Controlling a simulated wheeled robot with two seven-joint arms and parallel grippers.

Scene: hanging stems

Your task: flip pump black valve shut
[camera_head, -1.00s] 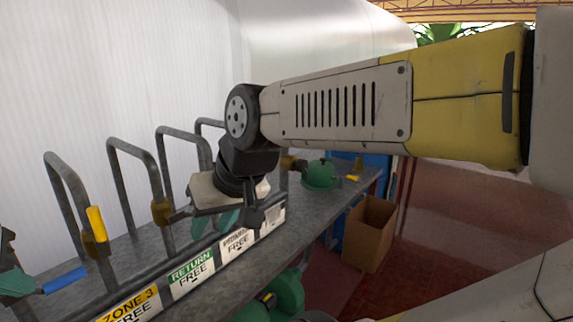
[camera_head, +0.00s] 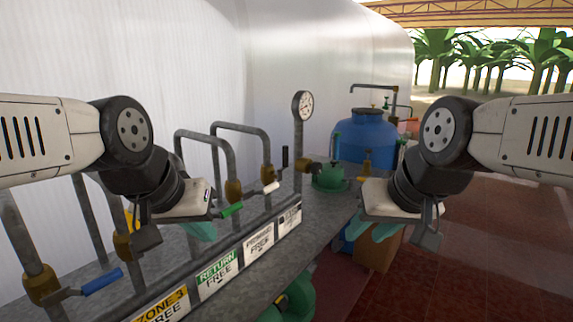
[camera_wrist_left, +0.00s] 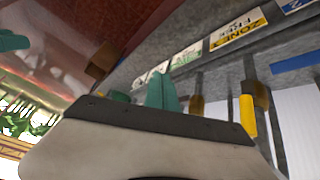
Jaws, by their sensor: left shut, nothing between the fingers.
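An upright black handle (camera_head: 285,157) stands beside the brass fitting (camera_head: 308,168) next to the green pump (camera_head: 330,177). Its exact joint is too small to make out. My left gripper (camera_head: 203,231) is shut and empty, over the labelled rail, left of the black handle and apart from it. Its teal fingertips also show in the left wrist view (camera_wrist_left: 162,92). A green handle (camera_head: 231,210) lies close to it. My right gripper (camera_head: 376,231) hangs right of the bench, near the cardboard box; whether its teal fingers are apart is unclear.
Bent grey pipes carry valves with white (camera_head: 271,187), yellow and blue (camera_head: 102,281) handles. A gauge (camera_head: 302,104) stands on a pipe behind the black handle. A blue tank (camera_head: 364,138) is at the back. A cardboard box (camera_head: 371,252) stands right of the bench; red floor lies open beyond.

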